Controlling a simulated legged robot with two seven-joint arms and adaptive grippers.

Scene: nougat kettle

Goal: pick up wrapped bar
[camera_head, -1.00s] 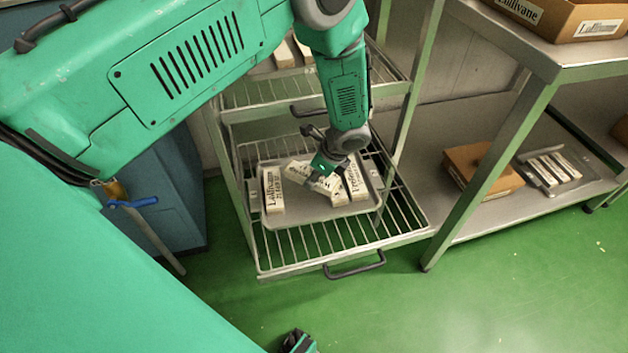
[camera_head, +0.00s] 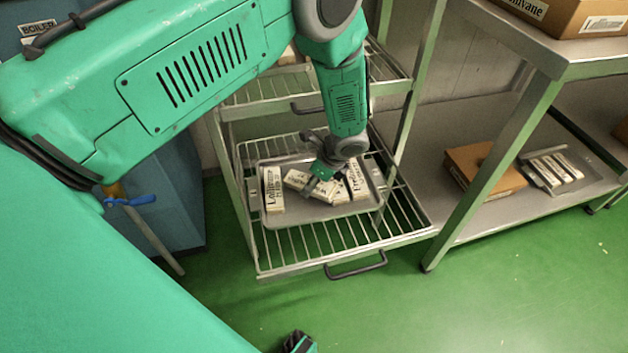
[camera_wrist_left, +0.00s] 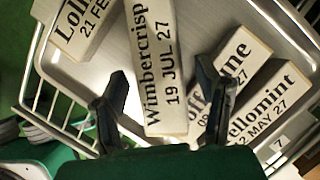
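Several pale wrapped bars lie in a metal tray (camera_head: 310,221). The Wimbercrisp bar (camera_head: 295,178) lies at an angle in the middle; in the left wrist view it (camera_wrist_left: 153,55) runs up between my fingers. The Lollivane bar (camera_head: 273,191) lies at the tray's left. Two more bars, one ending in "une" (camera_wrist_left: 236,62) and one reading "ellomint" (camera_wrist_left: 271,97), lie to the right. My left gripper (camera_wrist_left: 161,70) is open, pointing down at the tray, one finger to each side of the Wimbercrisp bar. I cannot tell whether they touch.
The tray stands on a pulled-out wire shelf (camera_head: 335,240) with a dark handle (camera_head: 356,266). Rack posts rise close beside my left arm. At the right, a steel bench (camera_head: 530,110) holds boxes and another tray of bars. The green floor in front is clear.

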